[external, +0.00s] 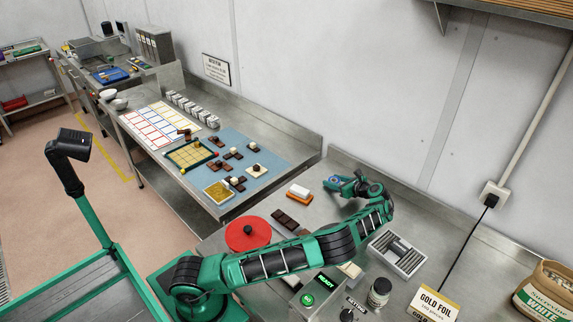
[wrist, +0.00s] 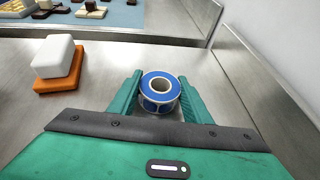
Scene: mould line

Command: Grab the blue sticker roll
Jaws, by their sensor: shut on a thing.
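The blue sticker roll (wrist: 147,82) stands between the two green fingers of my gripper (wrist: 160,100) in the wrist view. Its blue top ring and open core face up, and a pale printed side shows below. The fingers are shut on it, one at each side. In the external view my gripper (external: 336,183) is low over the steel bench near the wall, and a small part of the blue roll (external: 333,179) shows at its tip. I cannot tell whether the roll touches the bench.
Left of my gripper lies a white block on an orange base (wrist: 58,84). A dark chocolate bar mould (external: 291,222) and a red disc (external: 247,234) lie nearer my arm. A grey slotted tray (external: 411,263) is to the right. The wall runs close behind.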

